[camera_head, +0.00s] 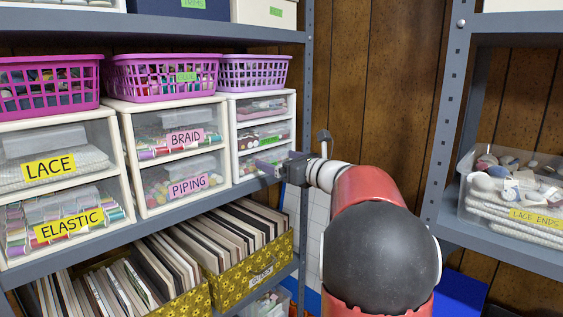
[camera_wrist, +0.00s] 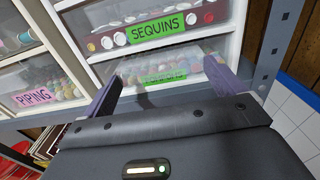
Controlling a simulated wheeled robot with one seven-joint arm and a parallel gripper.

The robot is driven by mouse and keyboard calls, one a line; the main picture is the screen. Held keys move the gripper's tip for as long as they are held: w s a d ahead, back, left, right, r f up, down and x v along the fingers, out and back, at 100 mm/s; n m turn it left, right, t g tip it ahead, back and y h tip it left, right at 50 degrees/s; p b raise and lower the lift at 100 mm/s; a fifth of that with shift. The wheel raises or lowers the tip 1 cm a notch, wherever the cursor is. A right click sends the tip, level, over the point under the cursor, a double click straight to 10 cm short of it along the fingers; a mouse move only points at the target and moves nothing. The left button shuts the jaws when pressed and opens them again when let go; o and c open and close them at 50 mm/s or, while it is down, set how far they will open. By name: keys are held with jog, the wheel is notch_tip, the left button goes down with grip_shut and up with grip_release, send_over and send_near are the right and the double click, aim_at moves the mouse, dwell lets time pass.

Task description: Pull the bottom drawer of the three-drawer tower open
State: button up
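The white three-drawer tower (camera_head: 234,135) stands at the right end of the middle shelf, with clear drawer fronts. Its bottom drawer (camera_wrist: 160,66) has a green label, partly cut off from reading, and small colourful items inside; it looks shut. Above it in the wrist view is the middle drawer (camera_wrist: 150,32), labelled SEQUINS. My gripper (camera_wrist: 162,74) is open, its two purple fingers spread apart in front of the bottom drawer, one on each side of the label. Nothing shows between them. In the head view my gripper (camera_head: 284,168) covers part of the bottom drawer; contact cannot be told.
Two-drawer units labelled PIPING (camera_head: 188,186) and ELASTIC (camera_head: 69,225) stand to the left. A purple basket (camera_head: 253,72) sits on the tower. The grey shelf post (camera_wrist: 275,45) is close on the right. Yellow boxes of cards (camera_head: 258,281) fill the shelf below.

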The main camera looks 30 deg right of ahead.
jog(key=c, duration=0.8)
jog(key=v, duration=0.8)
jog(key=shift+b, duration=0.4)
jog(key=o, duration=1)
jog(key=shift+w, duration=0.1)
jog(key=shift+r, duration=0.1)
notch_tip(320, 180, up, 20)
jog(key=p, duration=0.4)
jog(key=shift+p, duration=0.4)
